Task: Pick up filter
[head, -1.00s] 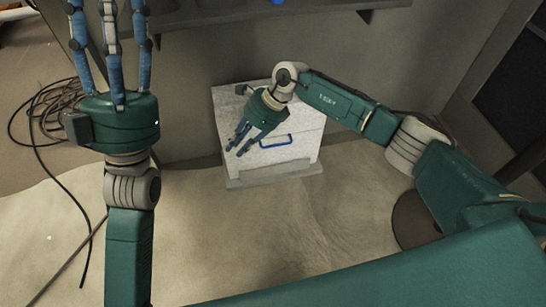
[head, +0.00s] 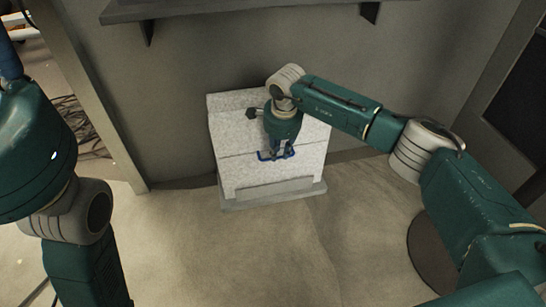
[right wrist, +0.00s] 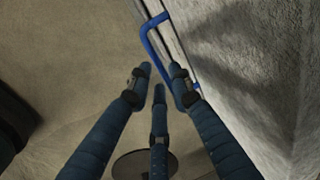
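No separate filter can be made out in these frames. A speckled white box (head: 240,175) stands against the wall in the head view, with a blue handle (head: 263,156) on its front. My right gripper (head: 282,153) hangs over the box front at the handle, fingers pointing down. The blue handle (right wrist: 148,36) passes behind one finger there; contact cannot be told. My left gripper (head: 10,70) is at the left edge, its fingers mostly cut off.
A dark shelf (head: 240,10) sits on the wall above the box. A wall edge (head: 95,110) stands at the left, with cables (head: 80,125) beyond it. The pale floor (head: 290,250) in front of the box is clear.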

